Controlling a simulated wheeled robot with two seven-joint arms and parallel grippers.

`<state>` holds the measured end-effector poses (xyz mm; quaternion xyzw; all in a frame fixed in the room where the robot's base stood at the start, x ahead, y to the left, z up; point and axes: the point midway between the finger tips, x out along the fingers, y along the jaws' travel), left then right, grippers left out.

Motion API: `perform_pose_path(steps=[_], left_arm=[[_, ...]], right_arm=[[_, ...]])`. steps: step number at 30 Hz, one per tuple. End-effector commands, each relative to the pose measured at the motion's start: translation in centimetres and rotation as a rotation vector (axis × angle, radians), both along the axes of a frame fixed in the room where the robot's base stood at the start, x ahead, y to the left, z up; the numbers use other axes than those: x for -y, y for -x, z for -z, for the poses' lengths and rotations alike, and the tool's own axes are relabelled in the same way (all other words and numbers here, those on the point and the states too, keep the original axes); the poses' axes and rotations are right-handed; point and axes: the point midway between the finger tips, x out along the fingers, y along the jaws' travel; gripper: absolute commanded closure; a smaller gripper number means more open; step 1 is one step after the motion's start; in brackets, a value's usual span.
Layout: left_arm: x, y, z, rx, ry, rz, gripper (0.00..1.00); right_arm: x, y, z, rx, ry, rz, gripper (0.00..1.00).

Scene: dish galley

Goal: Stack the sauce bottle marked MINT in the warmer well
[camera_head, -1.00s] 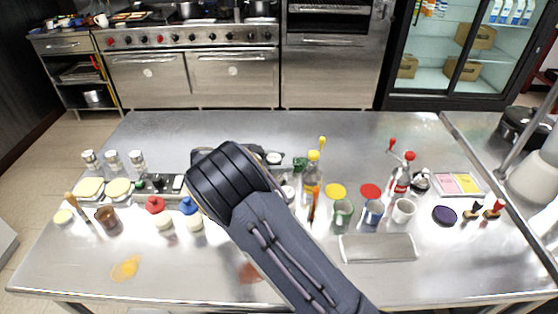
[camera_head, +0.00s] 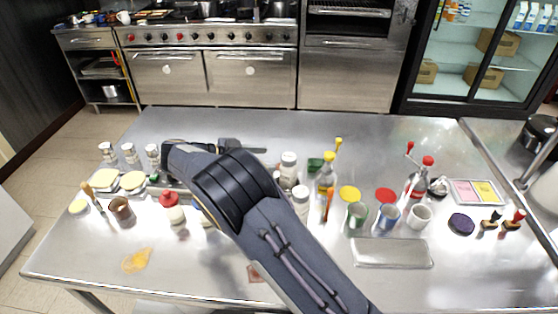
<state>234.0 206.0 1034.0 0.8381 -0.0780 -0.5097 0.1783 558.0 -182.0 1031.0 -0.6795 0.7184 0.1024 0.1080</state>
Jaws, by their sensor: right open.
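My right arm comes in from the lower right and its wrist bends over the table. My right gripper (camera_head: 248,150) is open, low over the back of the table, partly hidden behind the arm. No MINT lettering can be read. A squeeze bottle with a red cap (camera_head: 172,208) stands left of the arm; a second bottle beside it is mostly covered by the arm. White-topped bottles (camera_head: 288,168) (camera_head: 300,200) stand right of the arm. A dark tray-like strip (camera_head: 178,188), possibly the warmer well, lies behind the red-capped bottle, partly covered. My left gripper is not in view.
Shakers (camera_head: 130,155) and yellow-topped pads (camera_head: 132,181) stand at left. A yellow-topped bottle (camera_head: 326,182), cups (camera_head: 388,218) and a metal tray (camera_head: 392,252) are at right. An orange spill (camera_head: 137,261) lies at front left. The table's front middle is mostly clear.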

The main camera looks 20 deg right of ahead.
Motion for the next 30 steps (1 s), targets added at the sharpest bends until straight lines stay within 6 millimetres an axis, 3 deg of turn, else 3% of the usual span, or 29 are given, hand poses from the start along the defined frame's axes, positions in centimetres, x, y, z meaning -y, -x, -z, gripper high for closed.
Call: perform_pose_path(steps=[6, 11, 14, 18, 22, 26, 30], left_arm=[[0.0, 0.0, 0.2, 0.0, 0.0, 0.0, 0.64], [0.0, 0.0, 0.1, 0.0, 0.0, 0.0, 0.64], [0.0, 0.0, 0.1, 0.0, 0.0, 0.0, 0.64], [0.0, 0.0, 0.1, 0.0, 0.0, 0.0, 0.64], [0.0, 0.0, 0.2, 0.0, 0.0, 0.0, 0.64], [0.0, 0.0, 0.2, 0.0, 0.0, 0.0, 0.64], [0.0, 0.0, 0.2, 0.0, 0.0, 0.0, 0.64]], right_arm=[[-1.9, -0.1, -0.5, 0.0, 0.0, 0.001, 0.4], [-1.4, -0.4, -1.0, 0.017, -0.004, -0.01, 0.4], [1.2, -1.8, -2.3, 0.085, -0.021, -0.065, 0.4], [7.4, -5.1, -5.7, 0.273, -0.074, -0.25, 0.4], [11.7, -7.3, -9.3, 0.456, -0.158, -0.495, 0.4], [13.2, -7.3, -12.7, 0.593, -0.268, -0.764, 0.4], [11.9, -4.2, -15.5, 0.665, -0.406, -1.065, 0.4]])
